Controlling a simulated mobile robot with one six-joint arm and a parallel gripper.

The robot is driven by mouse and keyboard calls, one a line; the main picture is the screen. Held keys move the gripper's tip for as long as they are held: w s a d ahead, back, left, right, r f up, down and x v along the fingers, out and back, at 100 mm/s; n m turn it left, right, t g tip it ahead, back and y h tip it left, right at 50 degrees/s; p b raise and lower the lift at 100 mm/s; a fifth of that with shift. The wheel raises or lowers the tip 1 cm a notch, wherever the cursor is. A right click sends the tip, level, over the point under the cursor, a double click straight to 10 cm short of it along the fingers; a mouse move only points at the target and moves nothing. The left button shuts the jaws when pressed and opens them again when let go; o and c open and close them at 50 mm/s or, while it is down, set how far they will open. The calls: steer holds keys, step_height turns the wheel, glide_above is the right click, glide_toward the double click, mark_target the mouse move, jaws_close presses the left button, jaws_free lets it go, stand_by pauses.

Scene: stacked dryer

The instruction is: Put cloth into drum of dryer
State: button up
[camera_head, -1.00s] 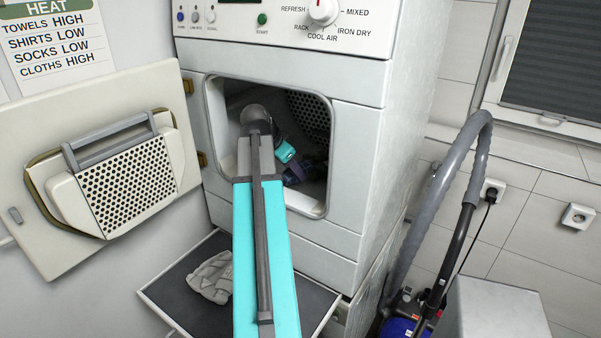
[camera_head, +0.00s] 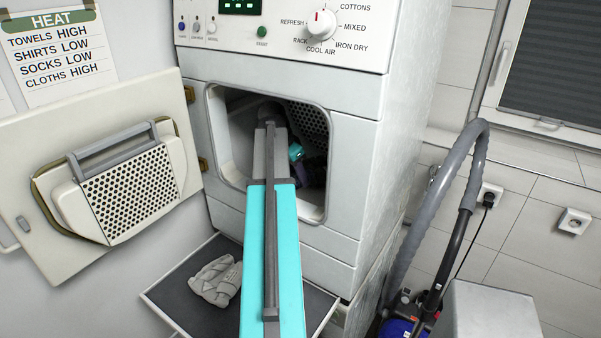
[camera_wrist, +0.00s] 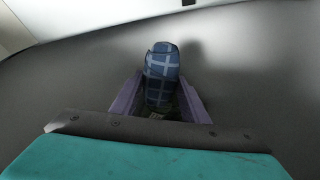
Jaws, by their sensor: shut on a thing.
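A dark blue cloth with a pale check pattern (camera_wrist: 161,70) stands up between the purple fingers of my gripper (camera_wrist: 160,104) in the wrist view. My gripper is shut on it. In the head view, my arm reaches through the open door into the dryer's drum (camera_head: 306,116), and the gripper end is mostly hidden in shadow behind the arm. The wrist view shows the smooth grey drum wall (camera_wrist: 245,75) around the cloth. A crumpled grey cloth (camera_head: 216,281) lies on the dark shelf (camera_head: 185,302) below the opening.
The dryer door (camera_head: 30,200) hangs open to the left, with a perforated inner panel. A vacuum hose (camera_head: 440,180) stands right of the dryer. A heat chart (camera_head: 50,55) hangs upper left.

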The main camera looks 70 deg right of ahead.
steer(key=shift+d+r+y+p, duration=0.2)
steer(key=shift+d+y+p, duration=0.2)
steer(key=shift+p, duration=0.15)
steer(key=shift+s+a+f, duration=0.1)
steer(key=shift+s+f, duration=0.05)
steer(key=shift+f, duration=0.8)
steer(key=shift+f+b, duration=0.35)
steer(key=shift+f, duration=0.2)
steer(key=o, duration=1.1)
steer(key=shift+r, duration=0.1)
